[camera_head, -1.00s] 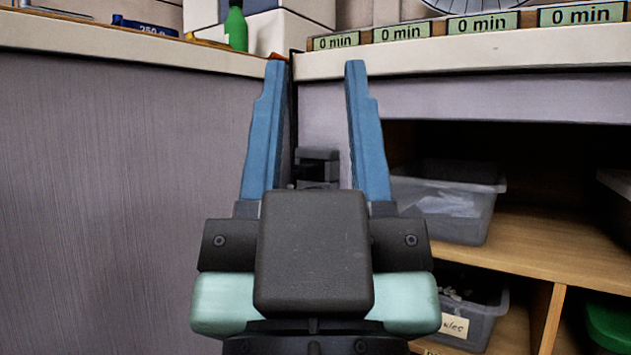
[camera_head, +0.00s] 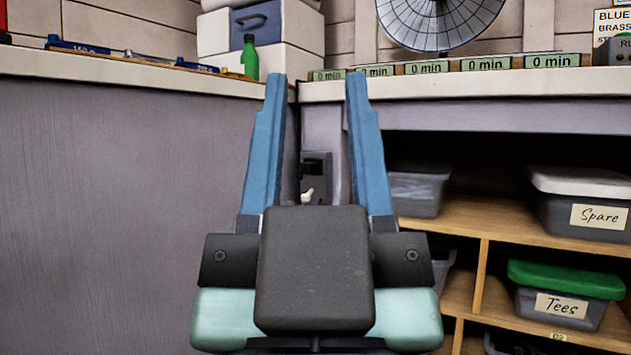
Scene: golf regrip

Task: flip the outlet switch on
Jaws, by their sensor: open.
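A dark grey outlet box (camera_head: 317,172) is fixed low in the corner between the two benches. It shows between my gripper's fingers, with a small pale switch lever (camera_head: 308,195) at its lower left. My gripper (camera_head: 315,82) is open and empty, its two blue fingers pointing ahead and apart on either side of the box in the picture. The box looks farther off than the fingers, and I see no contact. The gripper's dark body hides what lies just below the lever. I cannot tell the lever's on or off position.
A grey bench side (camera_head: 110,190) fills the left. At right, wooden shelves hold a Spare bin (camera_head: 590,190) and a green-lidded Tees bin (camera_head: 562,305). A green bottle (camera_head: 249,58) and several 0 min timers (camera_head: 487,64) stand on the bench tops.

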